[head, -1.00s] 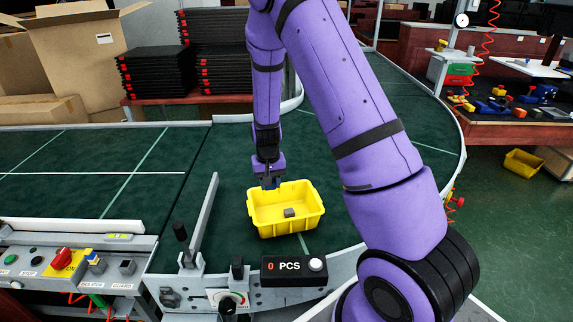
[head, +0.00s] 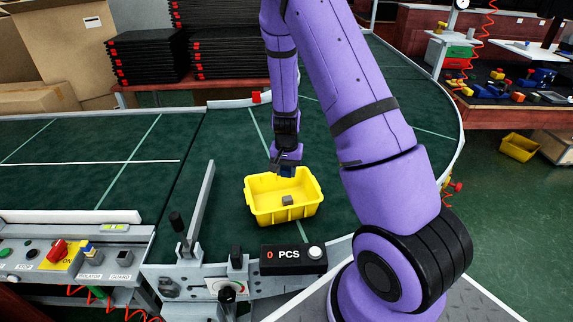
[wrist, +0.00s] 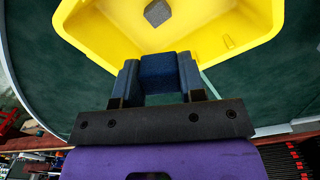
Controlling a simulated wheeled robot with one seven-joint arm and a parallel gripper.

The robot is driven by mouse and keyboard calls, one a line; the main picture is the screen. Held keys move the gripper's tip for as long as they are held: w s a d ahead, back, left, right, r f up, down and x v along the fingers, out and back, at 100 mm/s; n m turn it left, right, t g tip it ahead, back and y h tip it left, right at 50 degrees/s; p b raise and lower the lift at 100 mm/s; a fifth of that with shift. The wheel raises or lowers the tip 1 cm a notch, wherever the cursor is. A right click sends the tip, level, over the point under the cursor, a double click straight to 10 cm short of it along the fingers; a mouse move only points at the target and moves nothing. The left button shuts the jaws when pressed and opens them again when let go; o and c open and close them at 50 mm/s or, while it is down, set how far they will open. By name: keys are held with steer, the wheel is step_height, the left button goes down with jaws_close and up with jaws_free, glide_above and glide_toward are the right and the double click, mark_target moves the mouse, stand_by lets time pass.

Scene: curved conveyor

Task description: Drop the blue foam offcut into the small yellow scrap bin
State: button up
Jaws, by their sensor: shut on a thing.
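My gripper (wrist: 161,84) is shut on the blue foam offcut (wrist: 160,70), which sits between its two fingers in the wrist view. In the head view my gripper (head: 286,170) is at the back rim of the small yellow scrap bin (head: 262,212). The bin's yellow wall also shows in the wrist view (wrist: 95,22), just beyond the fingertips. The bin stands upright on the green conveyor and holds a small grey piece (head: 287,200). In the head view the offcut is hard to make out against the dark gripper.
A metal guide rail (head: 198,205) stands left of the bin. A counter box reading 0 PCS (head: 290,258) is at the conveyor's front edge. A red block (head: 256,97) is by the far rail. Another yellow bin (head: 519,147) is on the floor at right.

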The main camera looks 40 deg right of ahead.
mark_target(286, 169)
steer(key=shift+f, duration=0.15)
steer(key=o, duration=1)
step_height(286, 169, up, 11)
steer(key=shift+f, duration=0.1)
stand_by(0.3)
